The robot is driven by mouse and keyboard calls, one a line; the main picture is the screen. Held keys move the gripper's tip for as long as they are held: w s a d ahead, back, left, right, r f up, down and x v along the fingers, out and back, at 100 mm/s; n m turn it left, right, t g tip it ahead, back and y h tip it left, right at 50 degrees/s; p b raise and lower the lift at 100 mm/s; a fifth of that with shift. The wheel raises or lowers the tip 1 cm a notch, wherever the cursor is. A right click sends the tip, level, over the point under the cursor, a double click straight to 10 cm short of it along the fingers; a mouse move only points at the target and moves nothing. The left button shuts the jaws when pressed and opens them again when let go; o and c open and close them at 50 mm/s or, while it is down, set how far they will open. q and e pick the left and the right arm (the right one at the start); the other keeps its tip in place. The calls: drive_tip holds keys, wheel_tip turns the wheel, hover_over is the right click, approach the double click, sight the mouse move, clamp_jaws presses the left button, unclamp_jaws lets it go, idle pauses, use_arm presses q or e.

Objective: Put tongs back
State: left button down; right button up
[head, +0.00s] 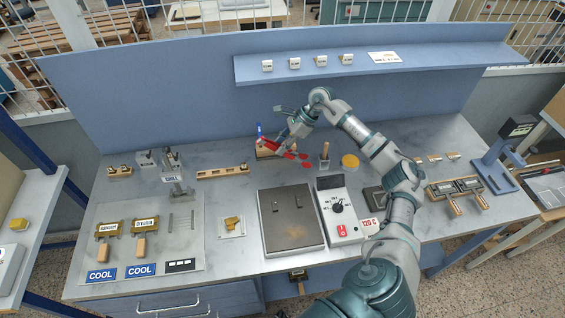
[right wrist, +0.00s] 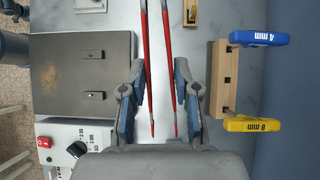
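The tongs have two long red handles (right wrist: 147,80) running up the right wrist view, their ends pointing at my wrist; their far end is cut off at the top. In the head view, parts of the red handles (head: 304,164) show at the back of the bench, partly hidden by my right gripper (head: 285,140). In the right wrist view, my right gripper (right wrist: 159,75) is open. I cannot tell the height above the bench. My left gripper is not in view.
A wooden block (right wrist: 222,75) with a blue 4 mm tag (right wrist: 258,38) and a yellow 8 mm tag (right wrist: 250,124) stands beside the right finger. The hot plate (head: 292,222) and its control box (head: 340,208) are in front. A wooden rail (head: 222,172) lies left.

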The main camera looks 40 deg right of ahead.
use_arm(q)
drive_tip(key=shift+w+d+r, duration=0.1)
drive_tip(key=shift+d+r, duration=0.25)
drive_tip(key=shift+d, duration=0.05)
use_arm(e)
drive_tip(key=f, duration=0.5)
drive_tip(key=shift+d+f, duration=0.2)
drive_tip(key=shift+f, duration=0.15)
drive_tip(key=shift+a+f, duration=0.1)
drive_tip(key=shift+f, duration=0.1)
drive_tip(key=o, duration=0.6)
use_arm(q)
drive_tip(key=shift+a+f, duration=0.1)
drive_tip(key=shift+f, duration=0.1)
use_arm(e)
drive_tip(key=shift+d, duration=0.25)
